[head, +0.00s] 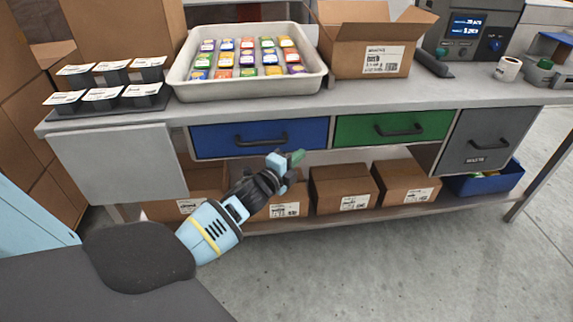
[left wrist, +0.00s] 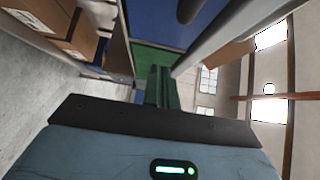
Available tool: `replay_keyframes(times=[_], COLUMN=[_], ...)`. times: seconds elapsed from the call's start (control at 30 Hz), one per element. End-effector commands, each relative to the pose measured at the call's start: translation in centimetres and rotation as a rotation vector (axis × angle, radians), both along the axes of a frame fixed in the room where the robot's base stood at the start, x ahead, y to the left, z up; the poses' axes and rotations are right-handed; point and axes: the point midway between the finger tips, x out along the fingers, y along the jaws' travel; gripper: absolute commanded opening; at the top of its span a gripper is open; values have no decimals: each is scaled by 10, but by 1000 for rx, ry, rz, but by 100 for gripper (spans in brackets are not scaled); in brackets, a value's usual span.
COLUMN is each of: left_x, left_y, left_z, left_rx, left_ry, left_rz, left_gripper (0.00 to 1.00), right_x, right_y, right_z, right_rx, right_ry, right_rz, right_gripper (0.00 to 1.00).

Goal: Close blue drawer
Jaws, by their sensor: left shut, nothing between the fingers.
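The blue drawer (head: 222,139) sits under the bench's front edge in the head view, with a dark bar handle (head: 260,139) across its front. Its front looks close to the bench frame; I cannot tell how far out it stands. In the left wrist view its blue front (left wrist: 158,20) fills the top middle. My left gripper (head: 297,157) is shut and empty, its green fingertips just below the drawer's lower right part in the head view. Its fingers also show in the left wrist view (left wrist: 162,88). I cannot tell whether they touch the drawer. My right gripper is not in view.
A green drawer (head: 365,130) and a grey drawer (head: 470,155) are to the right. Cardboard boxes (head: 340,178) and a blue bin (head: 500,185) stand on the lower shelf. A tray (head: 185,84) of colourful packs and an open carton (head: 340,62) stand on the bench (head: 300,107).

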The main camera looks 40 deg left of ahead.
Motion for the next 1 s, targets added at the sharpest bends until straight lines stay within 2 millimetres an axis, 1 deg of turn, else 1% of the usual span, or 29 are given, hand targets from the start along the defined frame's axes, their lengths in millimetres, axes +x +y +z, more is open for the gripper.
replay_keyframes(times=[0.03,0.1,0.3,0.5,0.87,0.97,1.0], left_x=[-9,-20,-41,-49,-49,-53,-58], left_y=[-1,-2,-3,-4,-4,-8,-11], left_z=[0,0,0,0,0,-8,-15], left_rx=[0,0,0,0,-1,-19,-38], left_ry=[1,1,1,0,0,14,28], left_rz=[-1,0,0,-1,-1,-3,-5], left_gripper=[0,0,0,0,0,0,0], right_x=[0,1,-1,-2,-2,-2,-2], right_y=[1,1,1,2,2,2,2], right_z=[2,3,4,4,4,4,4], right_rx=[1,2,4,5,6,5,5], right_ry=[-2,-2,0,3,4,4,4], right_rz=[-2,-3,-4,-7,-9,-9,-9], right_gripper=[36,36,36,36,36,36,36])
